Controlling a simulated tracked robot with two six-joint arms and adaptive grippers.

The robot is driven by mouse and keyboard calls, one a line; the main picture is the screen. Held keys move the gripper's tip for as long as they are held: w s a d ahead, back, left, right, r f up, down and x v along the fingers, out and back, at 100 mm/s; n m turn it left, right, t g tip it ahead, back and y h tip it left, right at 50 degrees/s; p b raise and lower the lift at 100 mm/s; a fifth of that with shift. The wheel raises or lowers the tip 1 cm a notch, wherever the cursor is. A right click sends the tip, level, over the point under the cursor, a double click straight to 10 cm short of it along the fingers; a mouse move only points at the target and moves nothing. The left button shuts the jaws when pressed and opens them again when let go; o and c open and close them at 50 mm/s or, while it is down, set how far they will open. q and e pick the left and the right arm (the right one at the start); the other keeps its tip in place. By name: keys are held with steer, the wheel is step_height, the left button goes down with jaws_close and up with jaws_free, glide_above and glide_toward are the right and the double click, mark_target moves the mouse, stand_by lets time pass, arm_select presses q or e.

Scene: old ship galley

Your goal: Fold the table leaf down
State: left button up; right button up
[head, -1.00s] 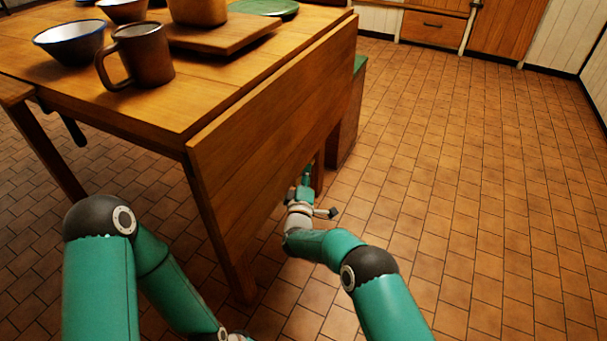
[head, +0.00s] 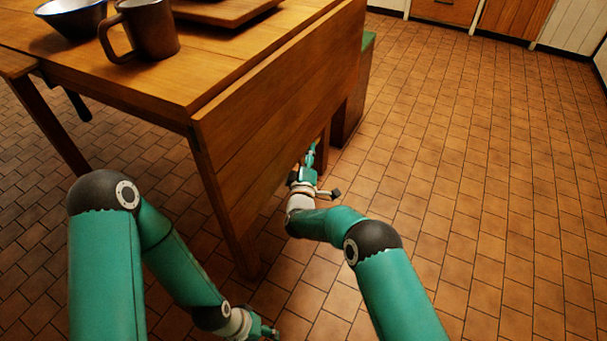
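The wooden table (head: 150,83) stands at the upper left. Its leaf (head: 275,125) hangs down steeply along the table's right side, with a thin dark seam at the top edge. My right gripper (head: 311,156) is low beside the leaf's lower edge, near its far end. Whether it touches the leaf I cannot tell, and its finger opening is too small to judge. My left gripper (head: 268,332) is low at the bottom of the picture, over the floor and away from the leaf. Its fingers are small and partly hidden.
A brown mug (head: 146,30), a blue-rimmed bowl (head: 72,17) and a wooden board (head: 222,9) are on the tabletop. A green-topped bench or box (head: 352,95) stands behind the leaf. The tiled floor (head: 470,170) at right is clear.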

steer(key=s+f, duration=0.1)
steer(key=s, duration=1)
steer(key=shift+a+f, duration=0.2)
steer(key=shift+f, duration=0.05)
steer(key=shift+w+d, duration=0.1)
